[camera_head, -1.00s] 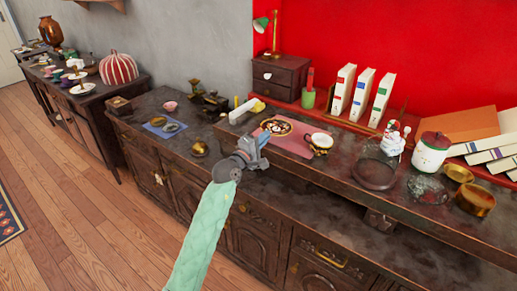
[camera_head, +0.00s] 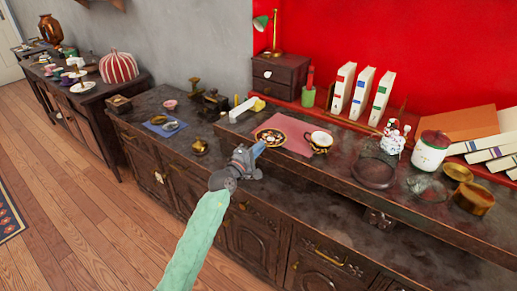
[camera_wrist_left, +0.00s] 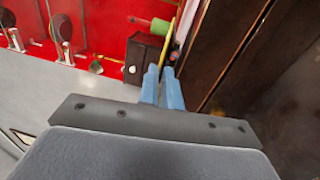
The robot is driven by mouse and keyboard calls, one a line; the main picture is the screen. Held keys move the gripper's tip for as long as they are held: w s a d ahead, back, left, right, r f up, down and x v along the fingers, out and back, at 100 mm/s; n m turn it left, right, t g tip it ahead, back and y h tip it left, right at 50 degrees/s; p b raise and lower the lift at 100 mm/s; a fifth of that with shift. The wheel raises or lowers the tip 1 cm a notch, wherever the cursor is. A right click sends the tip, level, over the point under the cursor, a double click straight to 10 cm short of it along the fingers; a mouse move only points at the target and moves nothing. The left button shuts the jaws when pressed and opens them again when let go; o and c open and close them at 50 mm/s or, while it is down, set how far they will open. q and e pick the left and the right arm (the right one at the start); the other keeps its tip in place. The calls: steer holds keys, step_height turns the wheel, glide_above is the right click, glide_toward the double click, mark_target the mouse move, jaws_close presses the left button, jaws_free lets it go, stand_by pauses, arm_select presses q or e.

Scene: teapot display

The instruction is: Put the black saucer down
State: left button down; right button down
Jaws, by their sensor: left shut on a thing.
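The black saucer (camera_head: 269,135), with a gold rim and a pale floral pattern, shows at the left end of the pink mat (camera_head: 295,146). My left gripper (camera_head: 258,150) is shut on the saucer's near edge. In the left wrist view the blue fingertips (camera_wrist_left: 162,84) are close together, and the saucer (camera_wrist_left: 172,42) shows nearly edge-on as a thin yellow strip beyond them. I cannot tell whether the saucer touches the mat or hangs just above it. My right gripper is not in view.
A black and gold cup (camera_head: 319,142) stands close right of the saucer. A white block (camera_head: 243,110) lies to the left, and a dark drawer box (camera_head: 279,78) with a lamp is behind. The shelf's front edge is near.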

arm_select(q)
steer(key=shift+f, duration=0.15)
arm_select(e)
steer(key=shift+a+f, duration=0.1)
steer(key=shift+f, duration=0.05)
arm_select(q)
steer(key=c, duration=1.6)
jaws_free()
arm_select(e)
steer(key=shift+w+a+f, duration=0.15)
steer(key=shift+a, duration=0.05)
